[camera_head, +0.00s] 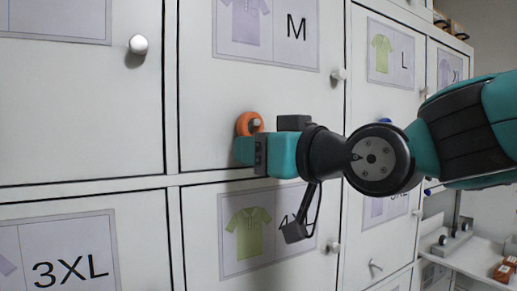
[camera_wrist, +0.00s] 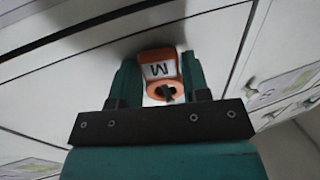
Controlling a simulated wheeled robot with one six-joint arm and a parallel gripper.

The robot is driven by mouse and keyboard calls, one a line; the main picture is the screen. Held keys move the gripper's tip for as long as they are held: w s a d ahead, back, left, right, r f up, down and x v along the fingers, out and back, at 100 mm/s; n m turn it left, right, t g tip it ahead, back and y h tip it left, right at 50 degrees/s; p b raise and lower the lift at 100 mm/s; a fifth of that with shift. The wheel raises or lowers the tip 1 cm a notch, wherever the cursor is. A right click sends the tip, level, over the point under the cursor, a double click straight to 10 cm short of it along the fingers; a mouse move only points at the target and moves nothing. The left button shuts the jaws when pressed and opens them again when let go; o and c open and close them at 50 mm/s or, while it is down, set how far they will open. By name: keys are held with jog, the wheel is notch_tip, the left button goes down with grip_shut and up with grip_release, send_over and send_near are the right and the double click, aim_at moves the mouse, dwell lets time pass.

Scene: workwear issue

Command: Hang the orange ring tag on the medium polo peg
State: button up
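The orange ring tag (camera_head: 244,122) is at the lower part of the white door labelled M, which carries a purple polo picture (camera_head: 243,22). In the wrist view the tag (camera_wrist: 160,57) shows a white face with an M and an orange ring with a dark hole. A small dark piece shows at the hole; I cannot tell whether it is the peg passing through. In the head view a small pale tip shows at the ring's right side. My gripper (camera_head: 245,150) lies sideways close to the door. Its fingers (camera_wrist: 163,84) close on both sides of the tag.
Round knobs sit on the neighbouring door (camera_head: 138,44) and at the M door's right edge (camera_head: 338,75). The 4XL panel (camera_head: 262,262) with a green polo is below, the L panel (camera_head: 391,53) to the right. A shelf (camera_head: 470,258) with small items stands at lower right.

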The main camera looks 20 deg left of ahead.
jog(key=o, duration=0.4)
jog(key=shift+c, duration=0.2)
jog(key=b+v, duration=0.7)
jog(key=v, duration=0.9)
jog(key=s+d+f+m+g+h, duration=0.1)
jog(key=d+f+m+h, duration=0.15)
jog(key=f, duration=0.65)
jog(key=d+f+m+g+h, duration=0.15)
jog(key=d+f+h, duration=0.25)
jog(key=f, duration=0.5)
jog(key=s+d+f+m+g+h, duration=0.1)
jog(key=s+d+f+g+h, duration=0.1)
jog(key=s+d+f, duration=0.2)
jog(key=s+d+f+m+g+h, duration=0.1)
jog(key=s+d+f+g+h, duration=0.2)
jog(key=f, duration=0.6)
jog(key=shift+s+d+h, duration=0.35)
jog(key=shift+s+d, duration=0.75)
jog(key=shift+d, duration=0.1)
